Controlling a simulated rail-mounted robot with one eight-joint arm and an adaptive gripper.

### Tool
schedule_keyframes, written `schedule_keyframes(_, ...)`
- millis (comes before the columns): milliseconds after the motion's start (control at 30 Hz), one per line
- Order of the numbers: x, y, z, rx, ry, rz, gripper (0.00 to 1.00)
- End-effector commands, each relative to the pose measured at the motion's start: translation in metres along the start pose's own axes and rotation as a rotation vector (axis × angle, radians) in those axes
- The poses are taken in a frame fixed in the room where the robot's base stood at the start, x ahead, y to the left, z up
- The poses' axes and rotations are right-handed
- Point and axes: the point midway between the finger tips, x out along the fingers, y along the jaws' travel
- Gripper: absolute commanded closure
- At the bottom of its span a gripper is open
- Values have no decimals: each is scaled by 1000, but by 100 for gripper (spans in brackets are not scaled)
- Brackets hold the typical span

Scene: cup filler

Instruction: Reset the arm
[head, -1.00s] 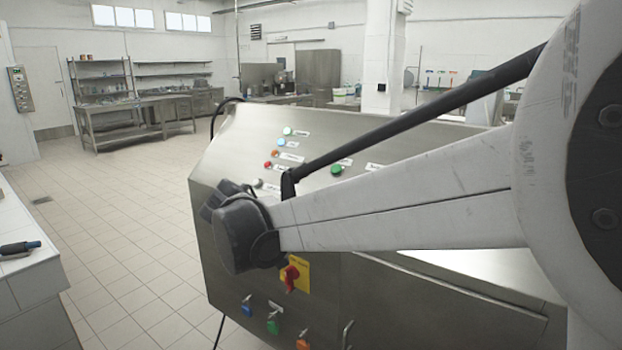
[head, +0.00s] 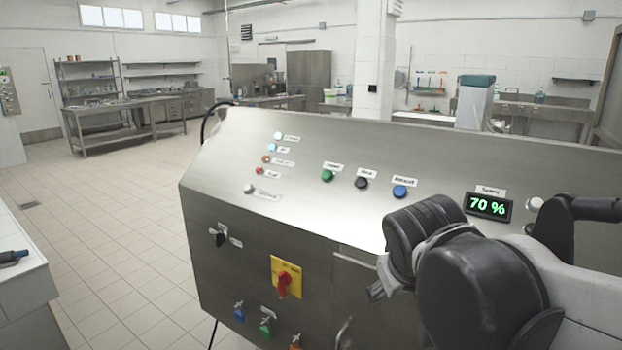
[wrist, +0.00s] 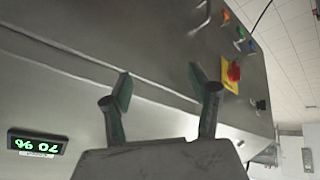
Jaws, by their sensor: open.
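My arm reaches in from the right of the head view, with its dark wrist joints in front of the steel control panel (head: 300,190). My gripper (wrist: 160,82) shows in the wrist view with its two fingers spread apart and nothing between them. In the head view only a small part of it shows at the lower left of the wrist; the rest is hidden by my arm. The fingers are in front of the panel's face, and I cannot tell the exact gap.
The panel carries a red rotary switch on a yellow plate (head: 286,277), a green button (head: 327,175), a blue button (head: 400,191) and a display reading 70 % (head: 488,207). A tiled counter (head: 22,275) stands at the left. The floor (head: 120,210) between them is clear.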

Motion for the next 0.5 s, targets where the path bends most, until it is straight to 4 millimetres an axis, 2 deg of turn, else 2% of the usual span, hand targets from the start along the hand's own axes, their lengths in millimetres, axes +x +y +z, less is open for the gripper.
schedule_keyframes(33, -5, 6, 17, 32, -1, -10, 43)
schedule_keyframes(300, -21, 17, 87, 185, 18, -75, 43)
schedule_keyframes(500, -25, 16, 118, 262, 34, -103, 43)
